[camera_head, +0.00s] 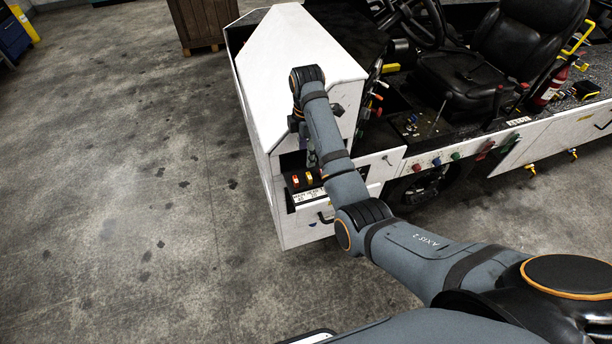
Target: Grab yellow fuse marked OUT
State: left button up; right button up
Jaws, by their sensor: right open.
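A yellow fuse (309,176) stands in an open fuse drawer (289,204) at the front of the white belt loader, beside an orange-red fuse (295,181). White labels (309,196) lie in front of the fuses, but their print is too small to read. My right arm reaches over the drawer. My right gripper (311,158) is open, just behind and above the yellow fuse, and partly hidden by my forearm. I cannot tell whether it touches anything. My left gripper is out of view.
The loader's white hood (285,70) rises directly behind the drawer. Coloured levers (376,97), a black seat (500,60) and a steering wheel (420,20) are to the right. A wooden crate (203,22) stands far back. The concrete floor at left is clear.

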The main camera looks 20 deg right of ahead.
jog(key=b, duration=0.5)
send_over(310, 175)
jog(key=f, duration=0.5)
jog(key=shift+a+f, duration=0.25)
jog(key=shift+f, duration=0.05)
jog(key=shift+w+a, duration=0.1)
jog(key=shift+p, duration=0.35)
jog(key=f, duration=0.1)
jog(key=f+p, duration=0.1)
jog(key=f, duration=0.1)
jog(key=shift+s+d+f+p, duration=0.25)
jog(key=shift+d+f+p, duration=0.1)
jog(key=shift+d, duration=0.05)
jog(key=shift+w+f, duration=0.1)
jog(key=shift+f, duration=0.45)
jog(key=shift+a, duration=0.1)
jog(key=shift+c, duration=0.3)
jog(key=c, duration=0.8)
